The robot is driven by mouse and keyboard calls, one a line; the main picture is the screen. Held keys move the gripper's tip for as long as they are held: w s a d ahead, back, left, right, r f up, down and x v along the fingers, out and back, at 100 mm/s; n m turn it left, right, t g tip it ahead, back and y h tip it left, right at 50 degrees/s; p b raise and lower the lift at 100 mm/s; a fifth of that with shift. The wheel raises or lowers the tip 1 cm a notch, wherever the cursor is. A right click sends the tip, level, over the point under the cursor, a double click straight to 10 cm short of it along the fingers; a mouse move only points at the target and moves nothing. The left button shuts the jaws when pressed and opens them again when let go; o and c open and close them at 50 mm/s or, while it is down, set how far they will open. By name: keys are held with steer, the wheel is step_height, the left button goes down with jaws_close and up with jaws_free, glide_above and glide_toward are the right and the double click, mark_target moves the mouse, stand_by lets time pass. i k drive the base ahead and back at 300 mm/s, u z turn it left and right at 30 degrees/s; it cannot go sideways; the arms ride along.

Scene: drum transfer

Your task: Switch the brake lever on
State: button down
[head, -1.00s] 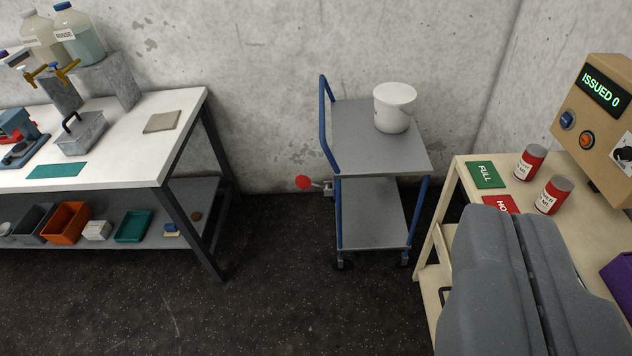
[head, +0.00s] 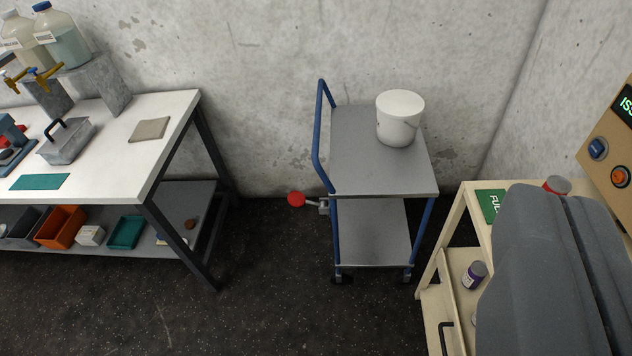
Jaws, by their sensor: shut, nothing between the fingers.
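The brake lever is a short rod with a round red knob (head: 296,199), sticking out to the left from the blue left post of the grey trolley (head: 355,180). The rod joins a small grey bracket below the trolley's top shelf. My gripper (head: 545,210), grey and seen from behind, fills the lower right, in front of the cream bench. Its two halves lie together with only a thin dark seam, shut with nothing held. It is well apart from the lever, to its right and nearer to the camera.
A white bucket (head: 400,118) stands on the trolley's top shelf. A white worktable (head: 165,160) is on the left, with bottles and trays. The cream bench (head: 450,235) is on the right. Dark floor (head: 275,300) lies open between them, with a concrete wall behind.

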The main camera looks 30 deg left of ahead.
mark_target(295, 199)
steer(key=i, duration=1.55)
steer(key=u, duration=0.7)
